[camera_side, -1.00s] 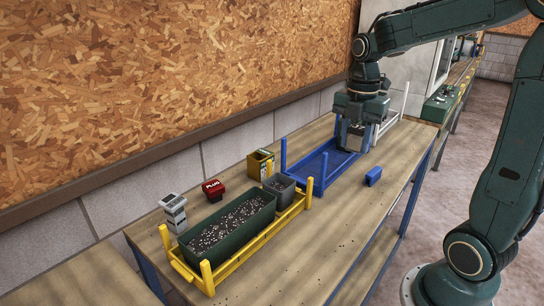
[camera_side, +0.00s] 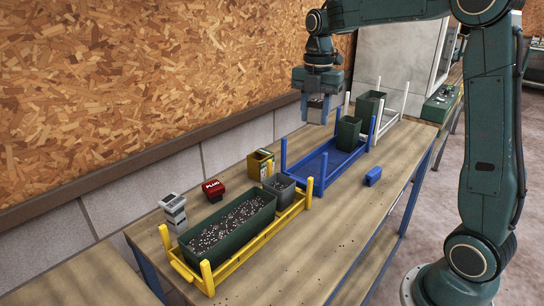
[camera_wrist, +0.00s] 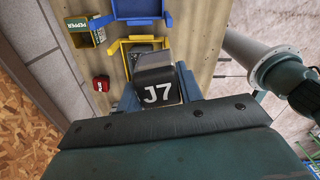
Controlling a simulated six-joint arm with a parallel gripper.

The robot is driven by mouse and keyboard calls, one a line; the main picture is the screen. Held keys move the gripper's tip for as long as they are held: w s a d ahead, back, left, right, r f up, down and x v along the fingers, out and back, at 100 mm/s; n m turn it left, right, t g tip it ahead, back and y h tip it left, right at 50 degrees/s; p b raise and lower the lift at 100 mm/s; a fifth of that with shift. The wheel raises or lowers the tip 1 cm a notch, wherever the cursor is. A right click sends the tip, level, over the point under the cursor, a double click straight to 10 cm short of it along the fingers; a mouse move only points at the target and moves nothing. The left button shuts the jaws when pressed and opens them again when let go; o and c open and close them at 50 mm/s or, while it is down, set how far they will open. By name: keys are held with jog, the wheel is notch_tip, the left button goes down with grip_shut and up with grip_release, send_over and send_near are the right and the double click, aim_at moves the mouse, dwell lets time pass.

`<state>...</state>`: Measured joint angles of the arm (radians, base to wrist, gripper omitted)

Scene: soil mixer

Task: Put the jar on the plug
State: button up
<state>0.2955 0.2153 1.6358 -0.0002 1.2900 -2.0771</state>
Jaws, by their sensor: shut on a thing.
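My gripper (camera_side: 317,115) is shut on a grey jar, and the arm holds it in the air above the back edge of the table. The red plug (camera_side: 213,188), a small block lettered "PLUG", stands on the table at the left, behind the yellow rack. It also shows in the wrist view (camera_wrist: 101,84), left of the jar. The jar is well apart from the plug.
A yellow rack (camera_side: 240,267) holds a long green planter of soil (camera_side: 232,224) and a grey pot. A grey stacked block (camera_side: 174,211) and a pepper box (camera_side: 260,164) flank the plug. Blue rack (camera_side: 318,165) and white rack (camera_side: 389,122) hold green pots. A blue block (camera_side: 373,176) lies at right.

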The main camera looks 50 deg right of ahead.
jog(key=w+a+r+n, duration=0.1)
jog(key=w+a+n, duration=0.15)
jog(key=w, duration=0.35)
jog(key=w+a+r+n, duration=0.1)
jog(key=w+a+r, duration=0.15)
jog(key=w, duration=0.45)
jog(key=n, duration=0.3)
send_over(213, 186)
jog(key=shift+s+a+f, duration=0.1)
jog(key=shift+f, duration=0.85)
jog(key=shift+f, duration=0.15)
jog(key=shift+f, duration=9.9)
jog(key=shift+f, duration=0.1)
jog(key=o, duration=1)
